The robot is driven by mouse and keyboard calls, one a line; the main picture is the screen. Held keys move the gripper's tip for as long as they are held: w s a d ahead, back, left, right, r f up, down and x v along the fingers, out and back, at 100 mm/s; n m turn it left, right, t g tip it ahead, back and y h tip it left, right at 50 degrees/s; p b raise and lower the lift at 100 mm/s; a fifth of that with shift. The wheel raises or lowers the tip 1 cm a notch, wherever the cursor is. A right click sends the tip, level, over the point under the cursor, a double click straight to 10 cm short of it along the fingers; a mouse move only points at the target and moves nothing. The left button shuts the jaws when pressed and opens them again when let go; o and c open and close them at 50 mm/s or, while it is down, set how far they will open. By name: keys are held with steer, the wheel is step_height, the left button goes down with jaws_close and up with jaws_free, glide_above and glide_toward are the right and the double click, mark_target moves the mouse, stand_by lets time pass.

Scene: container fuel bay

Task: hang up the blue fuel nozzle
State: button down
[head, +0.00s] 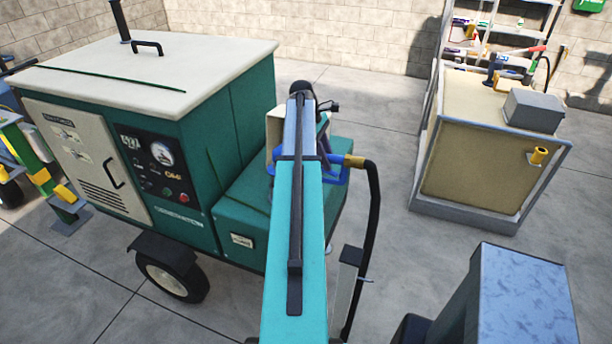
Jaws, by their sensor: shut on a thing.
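The blue fuel nozzle (341,177) shows beside and partly behind my arm, near the middle of the head view. It has a yellow collar (354,161), from which a black hose (374,215) bends down. My gripper (326,152) is shut on the nozzle, above or in front of the low green section of the generator. My arm hides most of the fingers and the nozzle's spout. I cannot tell whether the nozzle touches anything else.
A green generator (225,150) on wheels with a white top stands at left and centre. A tan tank (475,150) stands at right, with a yellow cup-like fitting (538,157) and a grey box (533,110). A shelf (500,42) is behind. Bare floor lies between generator and tank.

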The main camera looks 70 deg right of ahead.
steer(key=shift+r+p, duration=1.3)
steer(key=shift+r, duration=1.4)
steer(key=w+a+f+n+h+b, duration=0.1)
steer(key=w+a+f+n+b, duration=0.2)
steer(key=w+a, duration=1.2)
steer(key=w+a+f+n+h+b, duration=0.15)
steer(key=w+a+f+b, duration=0.25)
steer(key=w+a, duration=1.05)
steer(key=w+a+f+n+b, duration=0.2)
steer(key=w+a, duration=0.2)
steer(key=a, duration=0.8)
steer(key=w+a+f+n+t+b, duration=0.1)
steer(key=w+a, duration=0.3)
steer(key=a, duration=0.9)
steer(key=w+a+f+n+b, duration=0.2)
steer(key=w+a+n+b, duration=0.1)
steer(key=a, duration=0.9)
steer(key=shift+w+a+f+t+h+b, duration=0.35)
steer(key=shift+w+t+h, duration=0.1)
steer(key=shift+w, duration=0.25)
